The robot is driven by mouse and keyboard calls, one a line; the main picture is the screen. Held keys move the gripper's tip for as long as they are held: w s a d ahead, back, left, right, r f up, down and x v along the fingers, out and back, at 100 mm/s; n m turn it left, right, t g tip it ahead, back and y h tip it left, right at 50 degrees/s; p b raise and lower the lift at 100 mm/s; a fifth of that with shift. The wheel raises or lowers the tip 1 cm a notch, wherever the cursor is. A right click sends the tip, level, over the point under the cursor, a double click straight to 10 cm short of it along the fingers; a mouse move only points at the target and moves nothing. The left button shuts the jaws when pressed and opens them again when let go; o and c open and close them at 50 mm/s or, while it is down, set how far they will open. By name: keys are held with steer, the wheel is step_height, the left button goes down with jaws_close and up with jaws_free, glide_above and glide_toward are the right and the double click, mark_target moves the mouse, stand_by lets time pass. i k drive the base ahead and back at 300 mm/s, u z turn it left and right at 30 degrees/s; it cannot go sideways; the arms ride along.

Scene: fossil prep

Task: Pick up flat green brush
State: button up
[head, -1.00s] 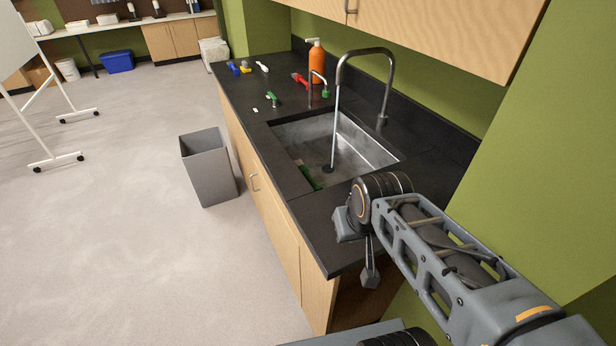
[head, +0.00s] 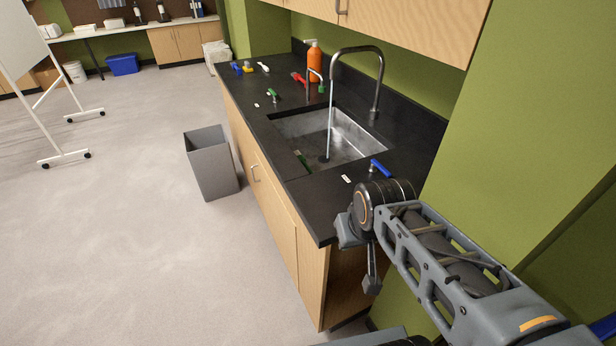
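Several green items are in view. One green piece (head: 301,159) lies low in the sink along its near left side, partly hidden by the sink edge. A small green-handled tool (head: 272,93) lies on the black counter beyond the sink, and another green-ended item (head: 321,88) is by the small tap. I cannot tell from this distance which is the flat brush. My gripper (head: 371,280) hangs at the end of my arm, in front of the counter's near end, apart from all of them. Its fingers are too unclear to tell open from shut.
Water runs from the tall faucet (head: 378,90) into the sink (head: 350,140). A blue-handled tool (head: 380,168) and white tag (head: 347,179) lie on the near counter. Red tool (head: 299,78) and orange bottle (head: 314,62) stand behind. A grey bin (head: 212,165) is left; floor there is open.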

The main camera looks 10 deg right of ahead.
mark_target(302, 159)
steer(key=k, duration=0.65)
steer(key=u, duration=1.25)
steer(key=i, duration=2.6)
steer(key=z, duration=1.7)
steer(key=i, duration=0.5)
steer(key=z, duration=0.1)
